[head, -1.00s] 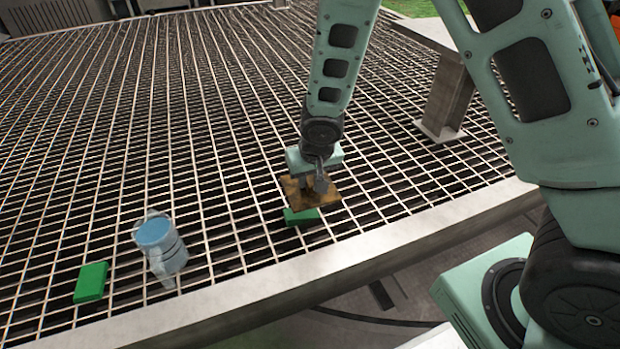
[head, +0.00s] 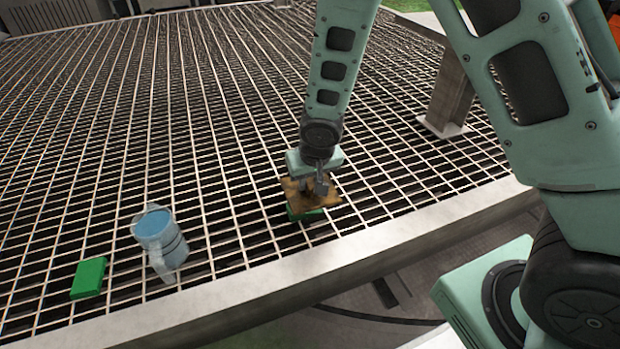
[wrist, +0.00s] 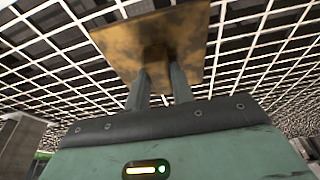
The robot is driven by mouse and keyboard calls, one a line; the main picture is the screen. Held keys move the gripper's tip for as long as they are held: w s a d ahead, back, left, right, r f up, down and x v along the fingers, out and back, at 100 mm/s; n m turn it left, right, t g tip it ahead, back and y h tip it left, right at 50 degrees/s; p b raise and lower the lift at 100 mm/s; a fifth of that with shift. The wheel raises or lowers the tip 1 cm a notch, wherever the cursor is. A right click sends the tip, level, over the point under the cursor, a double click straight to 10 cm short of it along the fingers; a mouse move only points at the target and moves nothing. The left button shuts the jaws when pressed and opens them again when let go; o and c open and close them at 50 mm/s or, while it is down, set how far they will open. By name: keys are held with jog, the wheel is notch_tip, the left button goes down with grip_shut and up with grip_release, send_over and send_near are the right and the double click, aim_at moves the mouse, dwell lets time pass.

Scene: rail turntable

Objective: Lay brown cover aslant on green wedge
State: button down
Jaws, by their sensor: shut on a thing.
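The brown cover (head: 296,193) is a flat, mottled square plate with a small knob. My gripper (head: 315,186) is shut on the knob; the wrist view shows both fingers (wrist: 158,72) on it and the plate (wrist: 190,35) beyond. A green piece (head: 304,215), which appears to be the green wedge, lies on the grating under the cover. Only its near part shows, so its slope is hidden. The cover looks slightly tilted over it. I cannot tell whether they touch. The wrist view does not show the green piece.
A bluish jug (head: 161,240) with a handle stands on the grating to the left. Another green block (head: 89,277) lies farther left. A pale metal edge beam (head: 250,285) borders the grating in front. A steel post (head: 448,100) stands at right. The grating behind is clear.

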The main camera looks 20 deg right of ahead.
aim_at(310, 190)
jog(key=shift+f+b, duration=1.4)
jog(key=shift+f, duration=0.45)
jog(key=c, duration=1.1)
grip_release()
jog(key=shift+r, duration=0.1)
jog(key=p+v, duration=0.7)
jog(key=v, duration=1)
jog(key=shift+r, duration=0.1)
jog(key=shift+s, duration=0.1)
